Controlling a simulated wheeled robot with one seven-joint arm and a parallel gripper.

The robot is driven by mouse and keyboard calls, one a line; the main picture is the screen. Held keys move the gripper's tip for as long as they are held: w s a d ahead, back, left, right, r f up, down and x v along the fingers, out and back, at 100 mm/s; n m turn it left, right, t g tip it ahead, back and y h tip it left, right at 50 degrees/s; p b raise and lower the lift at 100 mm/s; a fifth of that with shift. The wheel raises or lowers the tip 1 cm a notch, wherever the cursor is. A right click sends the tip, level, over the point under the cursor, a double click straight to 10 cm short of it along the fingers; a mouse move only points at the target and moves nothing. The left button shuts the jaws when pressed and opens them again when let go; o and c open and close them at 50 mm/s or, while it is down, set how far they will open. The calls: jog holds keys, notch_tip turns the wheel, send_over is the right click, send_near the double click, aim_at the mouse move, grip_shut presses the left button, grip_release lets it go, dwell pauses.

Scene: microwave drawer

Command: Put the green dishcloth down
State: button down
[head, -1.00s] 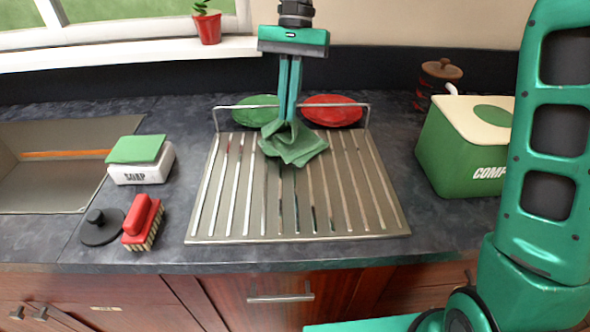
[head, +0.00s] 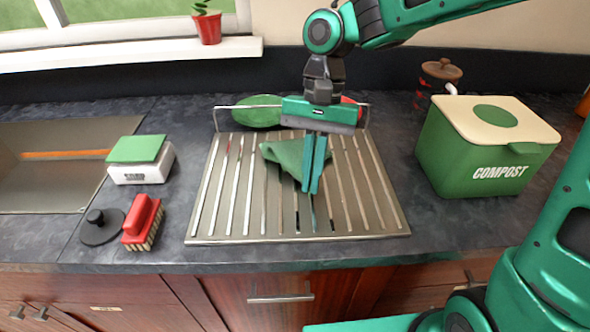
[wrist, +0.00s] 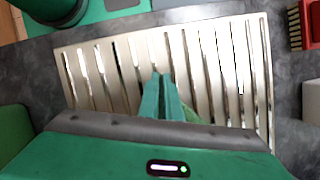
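The green dishcloth (head: 285,154) lies crumpled on the back middle of the metal draining board (head: 230,215). My gripper (head: 313,191) is in front of the cloth's right part and hides some of it. The two fingers are close together, and their tips show bare of cloth. In the wrist view the gripper (wrist: 163,76) points over the slats, with a small bit of the cloth (wrist: 190,115) showing beside the fingers. I cannot tell whether the fingers touch the cloth.
A green plate (head: 257,110) and a mostly hidden red plate (head: 350,101) are behind the rail. The compost bin (head: 480,150) stands right. The board's front is clear.

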jog(key=shift+s+d+f, duration=0.1)
jog(key=shift+s+f, duration=0.2)
jog(key=c, duration=1.6)
grip_release()
jog(key=shift+o, duration=0.2)
jog(key=shift+r, duration=0.15)
